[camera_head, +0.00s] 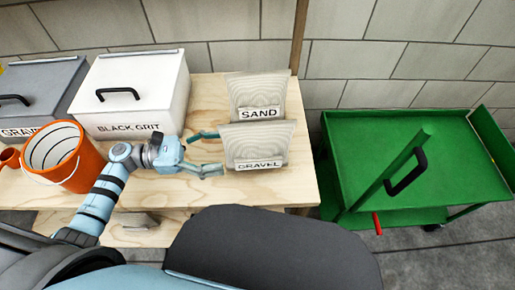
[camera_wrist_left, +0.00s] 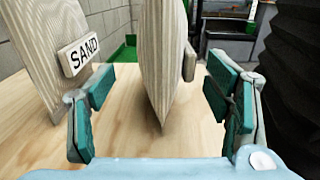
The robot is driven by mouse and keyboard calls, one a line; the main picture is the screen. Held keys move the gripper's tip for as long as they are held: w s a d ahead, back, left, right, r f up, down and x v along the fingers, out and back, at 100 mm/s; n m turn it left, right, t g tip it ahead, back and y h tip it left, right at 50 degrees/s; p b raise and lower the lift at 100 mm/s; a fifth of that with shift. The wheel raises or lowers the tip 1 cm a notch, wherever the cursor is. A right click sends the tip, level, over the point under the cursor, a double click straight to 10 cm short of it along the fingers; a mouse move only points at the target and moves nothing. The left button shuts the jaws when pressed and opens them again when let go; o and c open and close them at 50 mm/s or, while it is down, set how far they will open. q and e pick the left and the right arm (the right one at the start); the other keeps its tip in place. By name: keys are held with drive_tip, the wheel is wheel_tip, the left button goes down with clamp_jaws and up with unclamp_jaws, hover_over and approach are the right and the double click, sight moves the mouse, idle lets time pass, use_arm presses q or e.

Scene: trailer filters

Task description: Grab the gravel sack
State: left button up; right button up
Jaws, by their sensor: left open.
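The gravel sack (camera_head: 258,140) is a pale, striped upright bag with a GRAVEL label, standing near the right end of the wooden table. My left gripper (camera_head: 208,153) is at its left side, open, with one finger toward the back and one toward the front. In the left wrist view the gravel sack (camera_wrist_left: 160,50) is edge-on between the spread fingers of the left gripper (camera_wrist_left: 163,92), with a gap on both sides. The sand sack (camera_head: 252,90) stands just behind it; in the wrist view the sand sack (camera_wrist_left: 38,45) is left of the left finger. My right gripper is not in view.
A white BLACK GRIT bin (camera_head: 140,95), a grey gravel bin (camera_head: 45,80) and an orange bucket (camera_head: 62,155) stand at left on the wooden table (camera_head: 285,185). A green cart (camera_head: 360,150) with a black handle stands right of the table. A block wall is behind.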

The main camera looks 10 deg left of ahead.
sight(251, 145)
use_arm(q)
drive_tip(key=x, duration=0.3)
drive_tip(key=r+p+x, duration=0.1)
drive_tip(key=x, duration=0.2)
drive_tip(key=p+x, duration=0.1)
drive_tip(key=x, duration=0.2)
drive_tip(key=shift+d+r, duration=0.1)
drive_tip(key=shift+r, duration=0.25)
clamp_jaws()
